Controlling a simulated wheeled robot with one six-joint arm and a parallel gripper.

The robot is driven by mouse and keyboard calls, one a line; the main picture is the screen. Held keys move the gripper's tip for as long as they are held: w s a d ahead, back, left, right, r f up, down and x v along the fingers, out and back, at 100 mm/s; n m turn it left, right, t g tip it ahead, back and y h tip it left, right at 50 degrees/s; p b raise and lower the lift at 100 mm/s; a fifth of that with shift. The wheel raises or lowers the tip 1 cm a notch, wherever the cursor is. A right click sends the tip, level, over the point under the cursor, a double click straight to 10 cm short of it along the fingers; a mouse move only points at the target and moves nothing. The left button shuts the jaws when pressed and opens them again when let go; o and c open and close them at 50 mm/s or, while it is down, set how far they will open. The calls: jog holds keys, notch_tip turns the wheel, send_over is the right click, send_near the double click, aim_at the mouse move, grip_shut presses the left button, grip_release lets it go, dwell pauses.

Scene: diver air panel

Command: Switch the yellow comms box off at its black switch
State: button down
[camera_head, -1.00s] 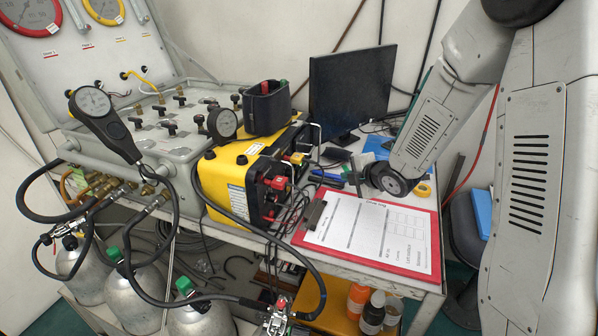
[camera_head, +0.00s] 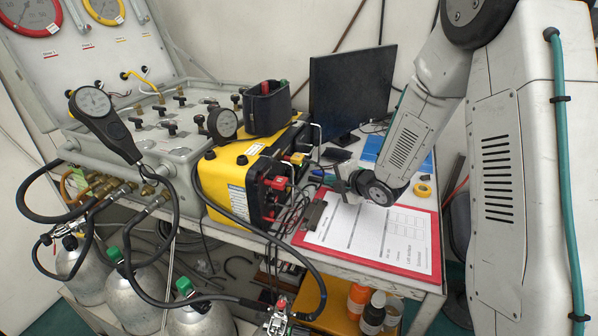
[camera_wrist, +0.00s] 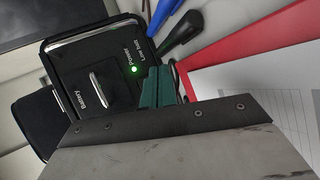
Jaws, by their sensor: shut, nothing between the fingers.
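The yellow comms box (camera_head: 228,178) stands on the bench, its black front panel facing right. In the wrist view the black panel (camera_wrist: 78,62) shows the labels Battery, Power and Low batt. A green lamp (camera_wrist: 134,69) is lit beside Power. My gripper (camera_head: 326,180) is shut and empty, just right of the panel. Its green fingertips (camera_wrist: 154,88) overlap the panel's edge in the wrist view; I cannot tell whether they touch it.
A red clipboard (camera_head: 436,232) with paper lies below my wrist. A monitor (camera_head: 348,88) stands behind, and a black holder (camera_head: 266,108) sits on the box. Cables hang around the box's front. A yellow tape roll (camera_head: 423,190) and pens lie nearby.

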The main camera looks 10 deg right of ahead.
jog(key=shift+w+a+r, duration=0.1)
jog(key=shift+w+a, duration=0.45)
jog(key=shift+a, duration=0.25)
jog(key=shift+w+a+r, duration=0.1)
jog(key=shift+w+a, duration=0.4)
jog(key=shift+a, duration=0.3)
jog(key=shift+w+a+r, duration=0.1)
jog(key=shift+w+a, duration=0.45)
jog(key=shift+a, duration=0.25)
jog(key=shift+a, duration=0.15)
jog(key=shift+w+a+r, duration=0.1)
jog(key=shift+w+a, duration=0.1)
jog(key=shift+w+a, duration=0.15)
jog(key=shift+a, duration=0.1)
dwell(0.7)
jog(key=shift+d, duration=0.1)
jog(key=shift+s+d, duration=0.4)
jog(key=shift+d, duration=0.1)
jog(key=shift+d, duration=0.1)
jog(key=shift+s+d+f, duration=0.2)
jog(key=shift+s+d, duration=0.5)
jog(key=shift+d, duration=0.3)
jog(key=shift+s+d+f, duration=0.15)
jog(key=shift+s+d, duration=0.55)
jog(key=shift+d, duration=0.3)
